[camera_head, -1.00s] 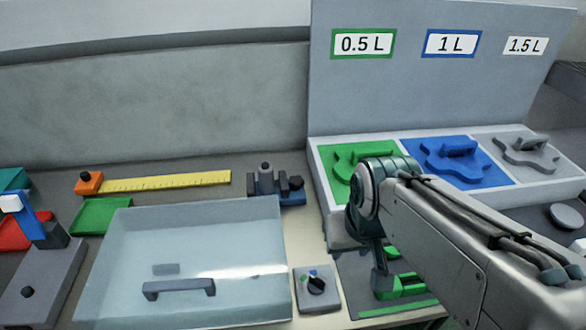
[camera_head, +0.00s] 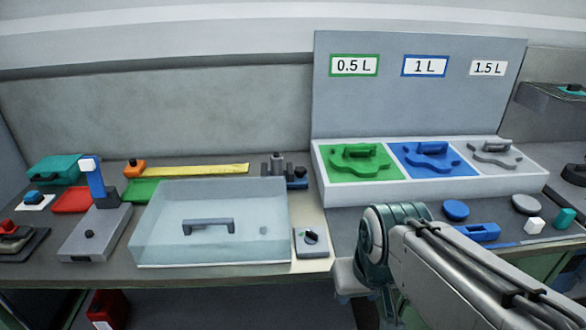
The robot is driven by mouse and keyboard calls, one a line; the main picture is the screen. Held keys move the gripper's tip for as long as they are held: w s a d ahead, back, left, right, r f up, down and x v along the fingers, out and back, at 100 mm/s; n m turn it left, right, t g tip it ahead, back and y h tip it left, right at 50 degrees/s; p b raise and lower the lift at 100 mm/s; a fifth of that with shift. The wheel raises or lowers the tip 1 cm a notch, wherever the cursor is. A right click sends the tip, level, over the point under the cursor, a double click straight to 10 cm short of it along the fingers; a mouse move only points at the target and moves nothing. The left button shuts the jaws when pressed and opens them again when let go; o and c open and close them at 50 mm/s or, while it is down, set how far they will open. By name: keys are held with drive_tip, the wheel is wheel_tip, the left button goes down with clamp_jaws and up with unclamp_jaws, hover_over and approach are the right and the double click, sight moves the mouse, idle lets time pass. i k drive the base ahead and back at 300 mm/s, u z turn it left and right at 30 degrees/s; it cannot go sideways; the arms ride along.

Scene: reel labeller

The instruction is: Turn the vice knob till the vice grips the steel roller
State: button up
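A short grey upright cylinder (camera_head: 278,159), apparently the steel roller, stands at the vice. Dark knob-like pieces show beside it, but they are too small to tell which is the vice knob or whether the jaws touch the roller. My arm (camera_head: 375,245) comes in from the lower right and bends down at the bench's front edge, well to the right and in front of the vice.
The clear box (camera_head: 165,235) with a grey handle lies in front of the vice. A yellow ruler (camera_head: 200,169) lies to its left. A tray of green, blue and grey lids (camera_head: 420,192) stands to its right. A small dial box (camera_head: 310,243) sits at the front.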

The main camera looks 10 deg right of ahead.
sight(302, 170)
drive_tip(key=u, duration=0.2)
drive_tip(key=i, duration=1)
drive_tip(key=z, duration=0.25)
